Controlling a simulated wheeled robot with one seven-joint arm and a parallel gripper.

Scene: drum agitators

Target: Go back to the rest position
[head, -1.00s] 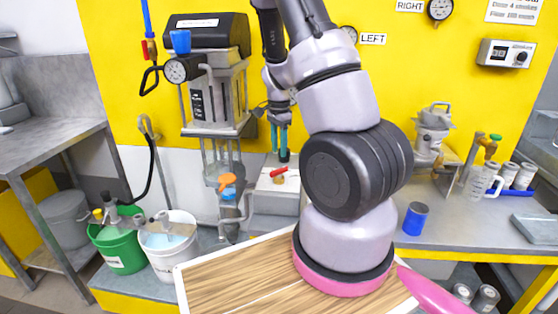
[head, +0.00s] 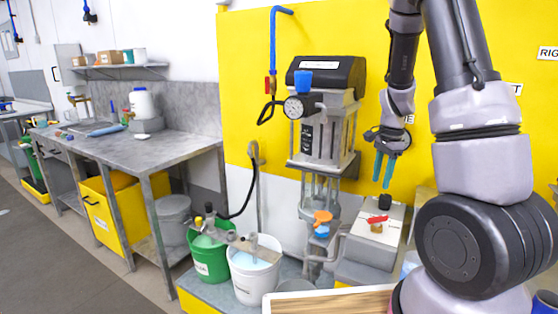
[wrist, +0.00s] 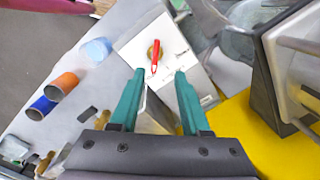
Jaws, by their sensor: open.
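My gripper (head: 385,168) hangs in the air in the head view, its two teal fingers pointing down. It is open and empty. It also shows in the wrist view (wrist: 154,84), with a clear gap between the fingers. Below it stands a grey box with a white top plate (head: 362,229) that carries a red lever (head: 377,219) on a brass fitting. The red lever also shows in the wrist view (wrist: 155,56), just beyond the fingertips. The fingers look apart from the box. My arm rises on the right of the head view.
An agitator unit with a gauge (head: 297,107) stands left of my gripper. A green bucket (head: 208,262) and a white bucket (head: 253,283) stand below it. A grey steel table (head: 150,150) is at left. The yellow wall panel (head: 250,60) is behind. The floor at far left is clear.

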